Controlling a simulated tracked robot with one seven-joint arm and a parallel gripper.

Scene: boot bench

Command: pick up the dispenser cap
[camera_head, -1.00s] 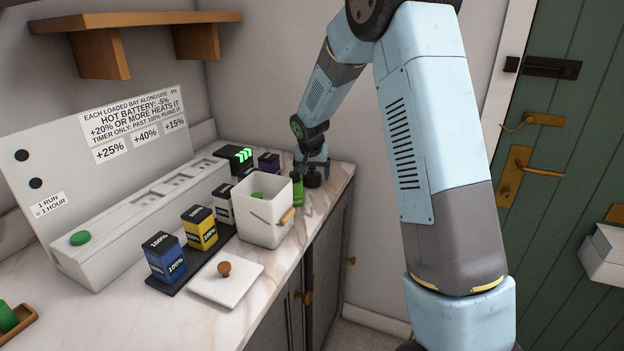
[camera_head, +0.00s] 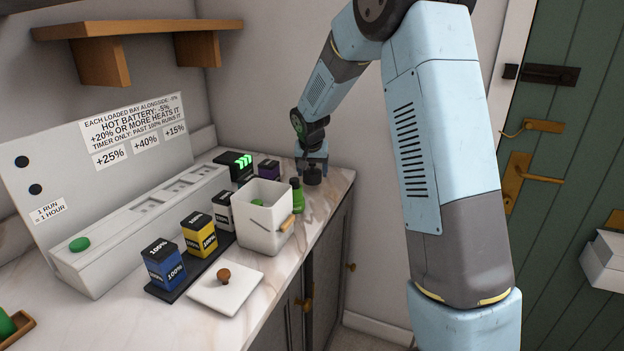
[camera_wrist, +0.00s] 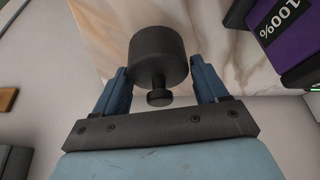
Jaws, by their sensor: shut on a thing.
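The dispenser cap (camera_wrist: 158,55) is a dark grey cylinder with a small knob. In the wrist view it sits between the two blue fingers of my gripper (camera_wrist: 160,88), which is shut on it. In the head view the cap (camera_head: 312,177) shows as a dark shape below my gripper (camera_head: 312,164), near the far right end of the marble counter. I cannot tell whether the cap touches the counter.
A green bottle (camera_head: 297,198) stands close to the left of the cap. A white bin (camera_head: 262,232), a purple battery (camera_head: 269,170) and yellow (camera_head: 199,238) and blue (camera_head: 164,268) batteries are nearby. A white lid (camera_head: 226,293) lies in front. The counter's right edge is close.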

